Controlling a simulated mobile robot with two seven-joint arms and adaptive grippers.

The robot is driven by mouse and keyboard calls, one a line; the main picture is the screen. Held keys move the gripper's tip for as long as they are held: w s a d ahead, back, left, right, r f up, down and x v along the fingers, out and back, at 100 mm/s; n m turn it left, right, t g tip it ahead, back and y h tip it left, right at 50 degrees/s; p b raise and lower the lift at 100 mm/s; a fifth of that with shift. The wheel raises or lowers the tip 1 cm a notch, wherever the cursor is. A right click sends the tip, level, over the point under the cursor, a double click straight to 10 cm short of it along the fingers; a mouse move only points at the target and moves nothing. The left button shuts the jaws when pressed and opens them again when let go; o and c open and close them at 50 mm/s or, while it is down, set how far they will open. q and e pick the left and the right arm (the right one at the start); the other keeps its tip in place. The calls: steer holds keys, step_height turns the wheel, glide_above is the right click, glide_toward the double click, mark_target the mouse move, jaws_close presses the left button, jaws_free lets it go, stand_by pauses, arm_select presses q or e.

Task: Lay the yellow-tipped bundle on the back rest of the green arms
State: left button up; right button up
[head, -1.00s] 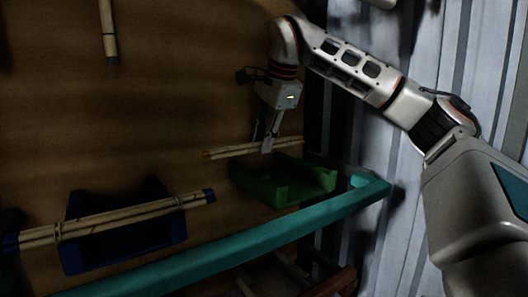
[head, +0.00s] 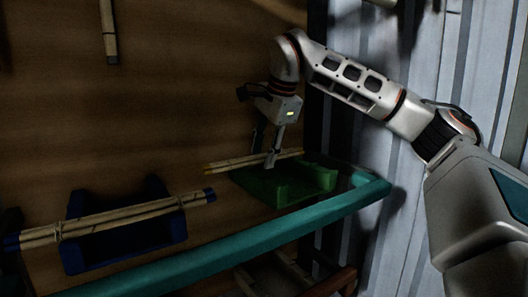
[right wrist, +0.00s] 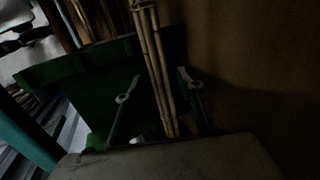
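The yellow-tipped bundle (head: 232,163), several thin rattan poles, lies lengthwise along the back of the green arms (head: 308,182) in the head view. It appears to rest there, sticking out to the left. My right gripper (head: 263,155) is over the bundle, fingers down and spread. In the right wrist view my right gripper (right wrist: 158,92) is open, with the bundle (right wrist: 160,70) running between its fingers and a gap on each side. The green arms (right wrist: 85,85) show behind and left of it there. My left gripper is out of view.
A blue-tipped bundle (head: 130,215) lies on blue arms (head: 140,245) at the left. A teal rail (head: 240,247) runs across the front. A brown wall (head: 160,110) stands behind, and another pole (head: 108,30) hangs at upper left.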

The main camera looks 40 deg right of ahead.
steer(key=shift+r, duration=0.1)
steer(key=shift+r, duration=0.35)
steer(key=v, duration=0.7)
steer(key=shift+s+a, duration=0.1)
